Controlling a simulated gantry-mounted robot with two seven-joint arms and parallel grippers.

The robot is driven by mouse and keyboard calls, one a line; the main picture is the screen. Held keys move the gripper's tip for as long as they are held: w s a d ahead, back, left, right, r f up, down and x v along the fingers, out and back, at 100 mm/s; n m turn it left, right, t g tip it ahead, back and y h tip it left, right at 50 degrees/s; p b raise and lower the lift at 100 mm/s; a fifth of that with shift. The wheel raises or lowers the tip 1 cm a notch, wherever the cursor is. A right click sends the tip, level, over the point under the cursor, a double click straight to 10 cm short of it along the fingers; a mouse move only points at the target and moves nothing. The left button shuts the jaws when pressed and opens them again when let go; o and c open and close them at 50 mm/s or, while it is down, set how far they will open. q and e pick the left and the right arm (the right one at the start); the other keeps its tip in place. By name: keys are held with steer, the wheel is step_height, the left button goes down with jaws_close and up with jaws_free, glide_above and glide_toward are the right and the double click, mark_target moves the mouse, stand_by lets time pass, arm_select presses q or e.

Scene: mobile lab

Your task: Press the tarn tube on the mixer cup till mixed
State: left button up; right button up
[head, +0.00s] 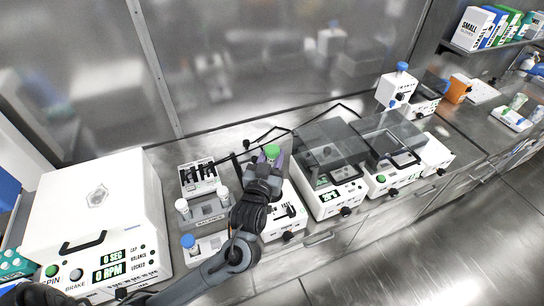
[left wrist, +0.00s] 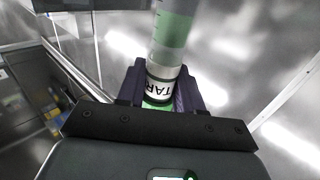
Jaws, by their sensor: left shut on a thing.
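The tarn tube (head: 271,151) shows its green top above my left gripper (head: 268,168) in the head view. In the left wrist view the tube (left wrist: 172,50) is clear with green contents and a label reading "TAR". My left gripper (left wrist: 160,88) is shut around it at the label. The white mixer (head: 272,229), with a "FAST" marking and a dark knob, sits below and right of the gripper. Its cup is hidden behind my gripper and arm, so I cannot tell whether the tube touches it. My right gripper is not in view.
A centrifuge (head: 125,210) stands at left. A blue-capped tube (head: 189,243) is nearby. Lidded machines (head: 330,200) stand close on the right.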

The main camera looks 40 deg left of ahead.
arm_select(q)
steer(key=shift+f+b, duration=1.2)
steer(key=shift+f, duration=0.9)
steer(key=shift+f+b, duration=0.45)
steer(key=shift+f, duration=0.45)
steer(key=shift+p, duration=0.3)
steer(key=shift+f, duration=0.35)
